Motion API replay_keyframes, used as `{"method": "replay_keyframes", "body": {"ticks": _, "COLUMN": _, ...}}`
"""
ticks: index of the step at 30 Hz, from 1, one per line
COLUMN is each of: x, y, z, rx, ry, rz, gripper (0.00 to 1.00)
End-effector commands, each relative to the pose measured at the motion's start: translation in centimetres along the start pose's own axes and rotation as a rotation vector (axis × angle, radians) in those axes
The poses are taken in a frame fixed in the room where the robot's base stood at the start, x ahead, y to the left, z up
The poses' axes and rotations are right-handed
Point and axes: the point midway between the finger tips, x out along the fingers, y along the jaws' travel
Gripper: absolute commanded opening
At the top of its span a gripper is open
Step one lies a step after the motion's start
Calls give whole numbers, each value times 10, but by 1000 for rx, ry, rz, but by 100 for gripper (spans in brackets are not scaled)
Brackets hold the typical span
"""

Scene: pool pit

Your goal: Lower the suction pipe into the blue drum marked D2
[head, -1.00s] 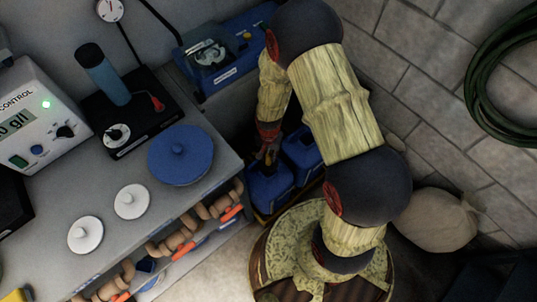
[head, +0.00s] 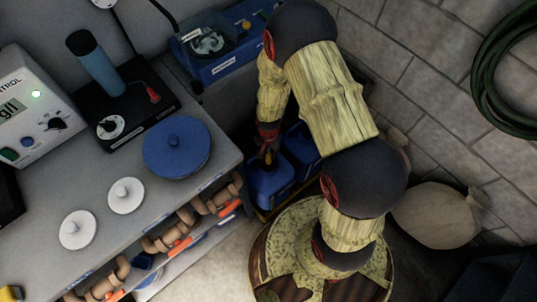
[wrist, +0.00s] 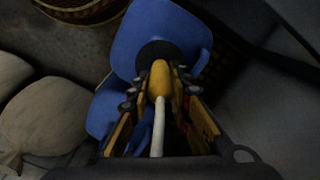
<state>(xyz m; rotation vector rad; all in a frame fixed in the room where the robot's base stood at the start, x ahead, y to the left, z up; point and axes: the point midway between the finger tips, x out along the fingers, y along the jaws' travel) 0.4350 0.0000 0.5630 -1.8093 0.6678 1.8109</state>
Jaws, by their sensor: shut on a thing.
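Two blue drums stand side by side on the floor behind the bench end: the near left drum (head: 270,184) and the far right drum (head: 301,146). I cannot read a D2 mark on either. My gripper (head: 268,153) is over the near drum, pointing down. In the wrist view my gripper (wrist: 158,88) is shut on the suction pipe (wrist: 158,125), which shows as a white stem with a yellow end. The yellow end overlaps the dark round opening of one blue drum (wrist: 178,24). Whether it is inside the opening cannot be told. The other drum (wrist: 99,113) is partly hidden.
The grey bench (head: 102,178) with a blue round lid (head: 177,152) and a blue machine (head: 222,52) stands close on the left. A sack (head: 435,215) and a brick wall (head: 430,75) are on the right. A round patterned-top container (head: 290,228) is in front.

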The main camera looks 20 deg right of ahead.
Motion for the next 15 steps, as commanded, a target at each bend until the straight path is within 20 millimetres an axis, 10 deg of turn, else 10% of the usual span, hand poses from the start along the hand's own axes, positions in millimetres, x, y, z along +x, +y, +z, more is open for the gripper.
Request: {"method": "replay_keyframes", "body": {"ticks": 15, "x": 3, "y": 0, "z": 0, "rx": 0, "ry": 0, "rz": 0, "gripper": 0}}
